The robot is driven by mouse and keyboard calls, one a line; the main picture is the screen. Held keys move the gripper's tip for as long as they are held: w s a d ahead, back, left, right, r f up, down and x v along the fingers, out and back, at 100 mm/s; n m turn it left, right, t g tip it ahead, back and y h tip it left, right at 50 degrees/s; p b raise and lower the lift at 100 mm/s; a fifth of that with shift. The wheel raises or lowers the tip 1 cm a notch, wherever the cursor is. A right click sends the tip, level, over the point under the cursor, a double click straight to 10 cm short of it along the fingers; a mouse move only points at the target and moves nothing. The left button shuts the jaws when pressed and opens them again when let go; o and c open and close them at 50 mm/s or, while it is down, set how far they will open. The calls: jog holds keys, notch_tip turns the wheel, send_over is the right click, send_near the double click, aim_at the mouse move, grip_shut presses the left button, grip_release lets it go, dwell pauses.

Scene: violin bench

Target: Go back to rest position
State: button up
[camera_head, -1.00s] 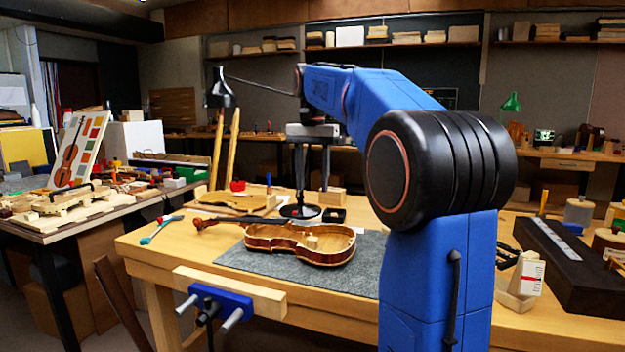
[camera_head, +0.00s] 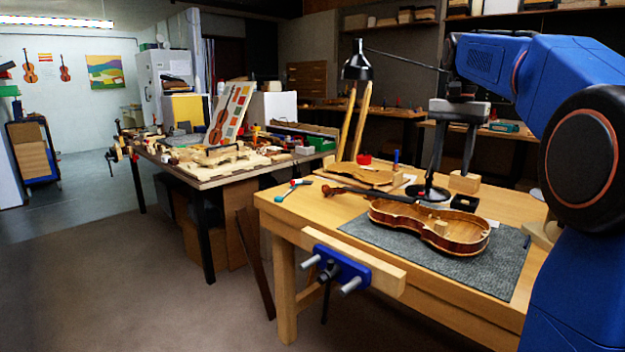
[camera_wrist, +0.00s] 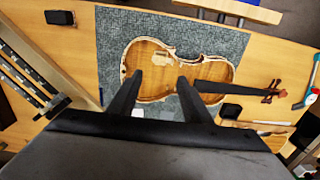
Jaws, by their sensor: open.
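My gripper (camera_head: 456,150) is raised above the bench, its two dark fingers pointing down and spread apart with nothing between them. In the wrist view my gripper (camera_wrist: 155,85) is open over the open violin body, with a gap between the fingers. The violin (camera_head: 425,224) lies on a grey mat (camera_head: 385,242) on the wooden bench, its neck toward the left. It also shows below the fingers in the wrist view (camera_wrist: 160,58). My blue arm fills the right side of the head view.
A black lamp (camera_head: 357,66) stands behind the violin. A blue vise (camera_head: 340,270) juts from the bench front. A second table (camera_head: 213,180), cluttered with wooden parts, stands at the left. The floor (camera_head: 130,270) at the left front is clear.

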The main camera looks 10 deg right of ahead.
jog(key=s+a+f+n+t, duration=0.1)
jog(key=s+a+f+n, duration=0.2)
jog(key=s+a+f, duration=0.4)
jog(key=s+a+f+n+t, duration=0.2)
jog(key=s+a+f+n, duration=0.15)
jog(key=s, duration=0.55)
jog(key=s+a+f+n+t, duration=0.1)
jog(key=s+a+f+n, duration=0.1)
jog(key=s+f, duration=0.5)
jog(key=s+a+f+n, duration=0.2)
jog(key=s+f, duration=0.4)
jog(key=f, duration=0.4)
jog(key=shift+s+a+f+t, duration=0.25)
jog(key=shift+s+a+t, duration=0.1)
jog(key=shift+a+t, duration=0.1)
